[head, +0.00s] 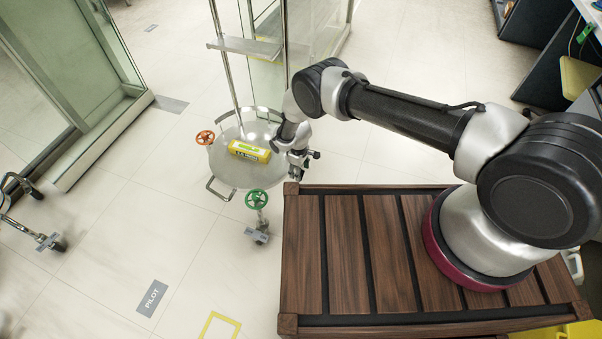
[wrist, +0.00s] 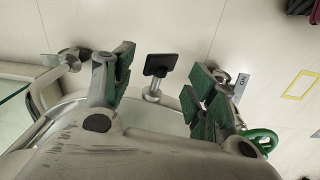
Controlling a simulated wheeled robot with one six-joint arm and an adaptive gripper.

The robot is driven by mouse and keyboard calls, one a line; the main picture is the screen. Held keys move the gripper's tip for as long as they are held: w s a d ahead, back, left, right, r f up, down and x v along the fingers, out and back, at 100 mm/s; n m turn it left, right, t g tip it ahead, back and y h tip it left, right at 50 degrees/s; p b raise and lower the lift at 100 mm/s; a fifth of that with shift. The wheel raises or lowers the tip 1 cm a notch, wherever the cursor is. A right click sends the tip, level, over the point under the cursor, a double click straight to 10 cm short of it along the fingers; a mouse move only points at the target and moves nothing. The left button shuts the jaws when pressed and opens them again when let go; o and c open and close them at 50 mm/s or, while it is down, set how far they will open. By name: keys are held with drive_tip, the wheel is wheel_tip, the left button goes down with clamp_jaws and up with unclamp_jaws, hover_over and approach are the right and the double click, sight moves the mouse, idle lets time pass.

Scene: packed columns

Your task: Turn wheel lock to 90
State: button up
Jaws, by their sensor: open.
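A round steel cart (head: 232,170) on casters has a green handwheel (head: 257,199) and an orange handwheel (head: 205,137) at its rim. The green handwheel also shows at the lower right of the wrist view (wrist: 262,143). My gripper (head: 299,166) is at the cart's right side, beside its rim. In the wrist view my gripper (wrist: 160,72) is open, with its green-padded fingers apart. A black flat pad (wrist: 160,65) on a short metal stem appears between the fingers; no contact is visible. I cannot tell which part is the wheel lock.
A yellow package (head: 249,151) lies on the cart. A caster with a grey plate (head: 257,236) is below the green handwheel. Glass panels (head: 75,85) stand at left. My arm stands on a slatted wooden platform (head: 345,250). The tiled floor (head: 120,230) at left is mostly clear.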

drive_tip(key=shift+f, duration=1.25)
